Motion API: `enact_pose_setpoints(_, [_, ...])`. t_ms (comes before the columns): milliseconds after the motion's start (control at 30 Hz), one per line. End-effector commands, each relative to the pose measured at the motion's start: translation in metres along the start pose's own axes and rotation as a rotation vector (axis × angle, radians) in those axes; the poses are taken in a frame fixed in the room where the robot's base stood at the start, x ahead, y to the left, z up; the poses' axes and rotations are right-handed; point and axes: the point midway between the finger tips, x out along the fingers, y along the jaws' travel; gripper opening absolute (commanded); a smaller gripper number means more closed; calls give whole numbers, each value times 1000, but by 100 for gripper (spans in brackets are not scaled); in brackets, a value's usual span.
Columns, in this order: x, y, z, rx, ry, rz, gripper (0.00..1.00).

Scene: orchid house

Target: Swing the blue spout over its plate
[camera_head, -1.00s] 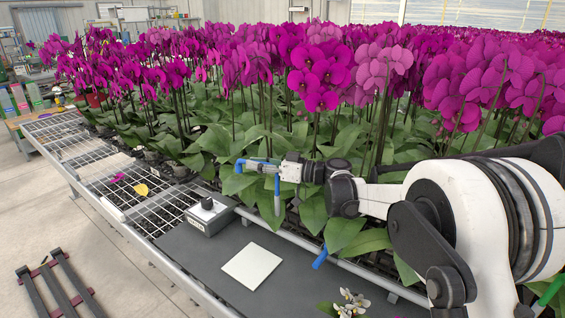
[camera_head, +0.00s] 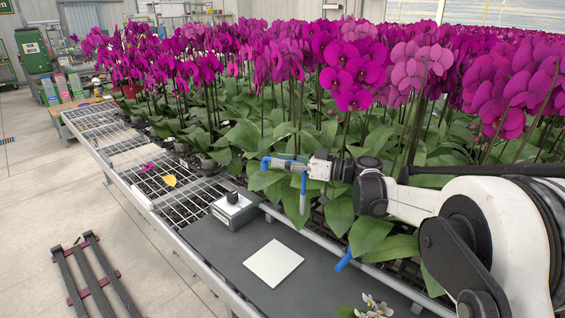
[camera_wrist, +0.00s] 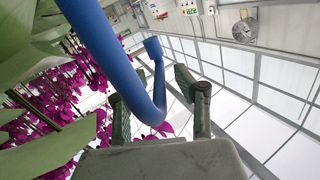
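The blue spout (camera_head: 285,163) is a bent tube among the leaves at the bench's back edge, with one part lying level and one hanging down. A white square plate (camera_head: 273,263) lies flat on the dark bench mat, in front of and below the spout. My gripper (camera_head: 300,167) is at the spout, above the back rail. In the wrist view the blue tube (camera_wrist: 113,55) curves between the two dark green fingers, with a visible gap to the right finger. The fingers look spread and not clamped. The tube's base is hidden by leaves and my gripper.
Another short blue piece (camera_head: 343,262) sticks out by the back rail at right. Dense purple orchids (camera_head: 345,75) crowd behind. White flowers (camera_head: 372,306) show at the front. Wire mesh (camera_head: 150,170) covers the bench's left end.

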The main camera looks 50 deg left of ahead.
Motion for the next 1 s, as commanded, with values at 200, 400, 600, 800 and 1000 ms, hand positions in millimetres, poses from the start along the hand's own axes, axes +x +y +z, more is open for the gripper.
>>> enact_pose_setpoints(200, [0,-6,-29,0,0,0,30])
enact_pose_setpoints(400, [0,-13,-65,0,0,0,30])
enact_pose_setpoints(600, [0,-18,-89,0,0,0,30])
enact_pose_setpoints(800, [0,-19,-96,0,0,0,30])
enact_pose_setpoints(1000, [0,-19,-96,0,0,0,29])
